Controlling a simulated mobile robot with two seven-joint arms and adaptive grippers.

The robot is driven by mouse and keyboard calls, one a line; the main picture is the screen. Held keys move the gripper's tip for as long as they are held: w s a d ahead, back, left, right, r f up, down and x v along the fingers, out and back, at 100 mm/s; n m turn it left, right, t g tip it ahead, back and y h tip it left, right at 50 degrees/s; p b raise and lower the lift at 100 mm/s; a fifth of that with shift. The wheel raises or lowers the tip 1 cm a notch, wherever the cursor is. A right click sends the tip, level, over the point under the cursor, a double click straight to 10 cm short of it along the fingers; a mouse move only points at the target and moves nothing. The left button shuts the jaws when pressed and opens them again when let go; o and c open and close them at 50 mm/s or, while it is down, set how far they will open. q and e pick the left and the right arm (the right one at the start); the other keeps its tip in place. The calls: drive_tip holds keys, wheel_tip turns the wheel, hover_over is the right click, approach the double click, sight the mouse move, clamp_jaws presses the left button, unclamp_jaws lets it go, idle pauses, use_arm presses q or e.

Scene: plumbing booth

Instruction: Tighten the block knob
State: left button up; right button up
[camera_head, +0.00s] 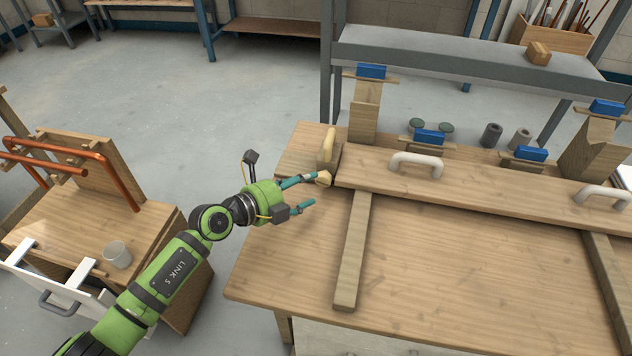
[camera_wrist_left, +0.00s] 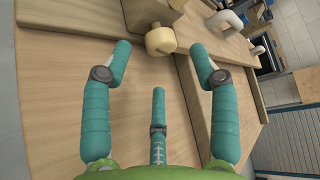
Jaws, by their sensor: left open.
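The block knob (camera_wrist_left: 160,40) is a pale wooden cylinder sticking out of a wooden block (camera_wrist_left: 150,14) at the top of the left wrist view. In the head view the knob (camera_head: 324,178) shows small beside the upper finger, below the block (camera_head: 328,148) at the left end of a long board. My left gripper (camera_head: 312,191) is open over the table's left part. In the left wrist view its teal fingers (camera_wrist_left: 160,72) are spread, with the knob ahead of the gap between them and apart from them. My right gripper is not in view.
The long board (camera_head: 470,192) with white handles (camera_head: 417,162) crosses the wooden table (camera_head: 430,270). A wooden strip (camera_head: 352,255) lies toward the front. Blue-topped clamps (camera_head: 430,137) stand behind. A smaller bench with copper pipe (camera_head: 118,180) and a cup (camera_head: 117,254) is at left.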

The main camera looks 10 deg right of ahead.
sight(319, 179)
use_arm(q)
drive_tip(key=shift+b+x, duration=0.55)
drive_tip(key=shift+x, duration=1.85)
drive_tip(key=shift+r, duration=0.1)
drive_tip(key=c, duration=1.1)
drive_tip(key=shift+r, duration=0.1)
drive_tip(key=m+y+p, duration=0.1)
drive_tip(key=p, duration=0.5)
drive_tip(key=r+m+y+p, duration=0.1)
drive_tip(key=p, duration=0.5)
drive_tip(key=shift+d+y, duration=0.15)
drive_tip(key=shift+y, duration=0.15)
drive_tip(key=shift+f+p, duration=0.15)
drive_tip(key=shift+p, duration=0.25)
drive_tip(key=o, duration=1.1)
drive_tip(key=shift+f, duration=0.15)
